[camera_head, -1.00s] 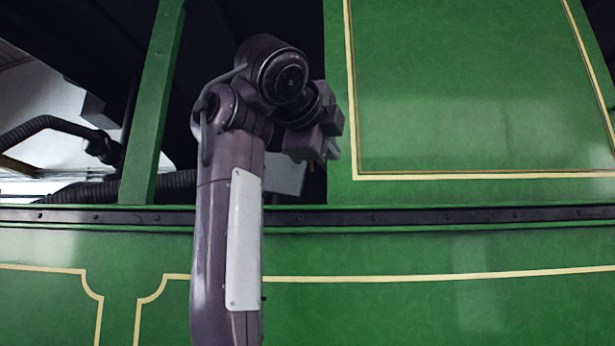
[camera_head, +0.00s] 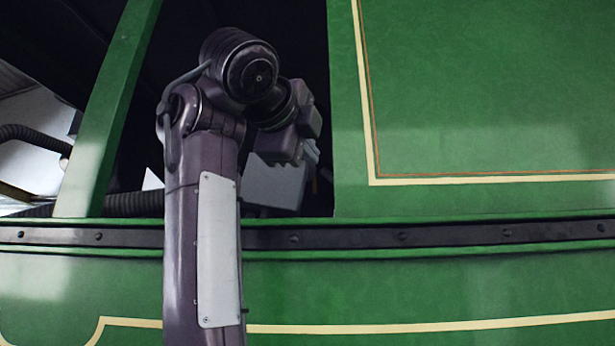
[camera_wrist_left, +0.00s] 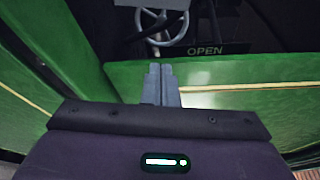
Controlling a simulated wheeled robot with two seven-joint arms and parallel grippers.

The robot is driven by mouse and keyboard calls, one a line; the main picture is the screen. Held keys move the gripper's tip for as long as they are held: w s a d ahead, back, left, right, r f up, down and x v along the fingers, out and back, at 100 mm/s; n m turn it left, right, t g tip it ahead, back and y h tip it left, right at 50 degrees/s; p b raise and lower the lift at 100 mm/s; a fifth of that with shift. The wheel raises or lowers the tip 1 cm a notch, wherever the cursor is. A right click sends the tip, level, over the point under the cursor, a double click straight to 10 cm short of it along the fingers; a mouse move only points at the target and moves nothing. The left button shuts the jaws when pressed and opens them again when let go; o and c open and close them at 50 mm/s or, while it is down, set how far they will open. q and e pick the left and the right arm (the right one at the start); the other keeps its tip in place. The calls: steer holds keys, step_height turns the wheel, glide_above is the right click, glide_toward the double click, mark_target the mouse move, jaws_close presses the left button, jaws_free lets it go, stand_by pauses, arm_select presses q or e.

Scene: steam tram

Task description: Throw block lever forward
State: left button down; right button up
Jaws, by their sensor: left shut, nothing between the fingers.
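I cannot make out the block lever in either view. My left gripper shows in the left wrist view (camera_wrist_left: 160,72) with its two grey fingers together and nothing between them. They point toward the dark window opening of the green tram side. In the head view my left arm rises in front of the tram and bends at the opening; the fingertips are mostly hidden behind the wrist. A spoked handwheel (camera_wrist_left: 160,22) and a dark plate reading OPEN (camera_wrist_left: 205,50) lie beyond the fingers, apart from them. My right gripper is not in view.
A green post (camera_head: 112,105) bounds the opening on the left, and a large green panel (camera_head: 480,90) on the right. A dark riveted rail (camera_head: 350,238) runs along its bottom edge.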

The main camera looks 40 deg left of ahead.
mark_target(306, 176)
arm_select(q)
steer(key=w+a+p, duration=0.4)
steer(key=w+p, duration=0.1)
steer(key=w+a+p, duration=0.2)
steer(key=w+p, duration=0.1)
steer(key=shift+f, duration=0.1)
steer(key=shift+w, duration=0.1)
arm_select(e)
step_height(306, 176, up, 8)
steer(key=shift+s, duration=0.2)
arm_select(q)
steer(key=shift+w, duration=0.15)
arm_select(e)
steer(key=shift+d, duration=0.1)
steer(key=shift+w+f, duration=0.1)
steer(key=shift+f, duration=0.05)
